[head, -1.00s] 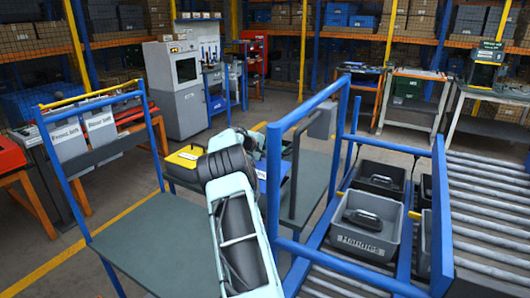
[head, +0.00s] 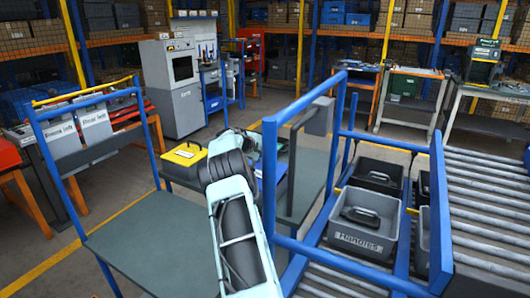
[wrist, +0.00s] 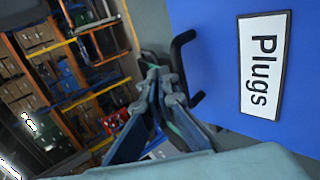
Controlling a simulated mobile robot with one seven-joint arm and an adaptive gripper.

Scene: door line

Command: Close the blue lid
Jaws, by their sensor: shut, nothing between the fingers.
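A flat blue panel with a white "Plugs" label (wrist: 230,75) fills the right of the wrist view. I take it for the blue lid; how far open it stands cannot be told. A black handle (wrist: 185,60) shows at its left edge. In the head view only a sliver of blue (head: 281,172) shows beside my arm, on the grey bench; the arm hides the rest. My gripper (wrist: 157,78) is shut and empty, close to the handle in the picture. Whether it touches the handle or the panel is unclear.
A yellow-lidded case (head: 185,155) sits left of my arm on the bench. A blue-framed cart (head: 150,235) stands in front. On the right, a blue frame (head: 437,210) surrounds grey bins, including one labelled "Handles" (head: 362,222), near a roller conveyor (head: 490,215).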

